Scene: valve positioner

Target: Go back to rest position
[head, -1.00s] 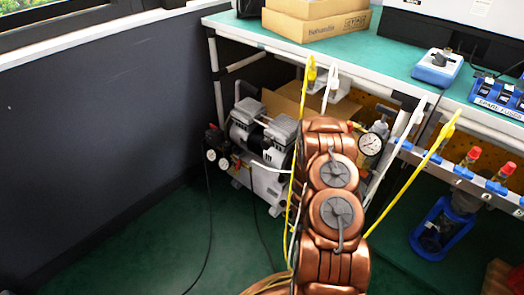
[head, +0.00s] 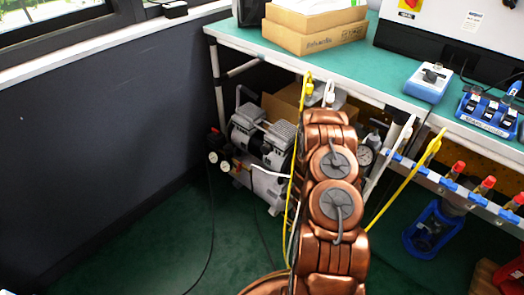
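My copper-coloured arm rises through the lower middle of the head view, with grey joint caps and a cable along it. It is folded in front of the workbench (head: 375,66). My gripper cannot be made out in this view, so I cannot see its fingers or anything in them. No valve positioner can be clearly identified.
A compressor (head: 262,140) stands under the bench, left of my arm. Cardboard boxes (head: 312,38), a blue-and-white device (head: 428,80) and a blue switch block (head: 488,108) sit on the bench. A dark wall (head: 90,140) is at left. Green floor (head: 150,245) is clear at lower left.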

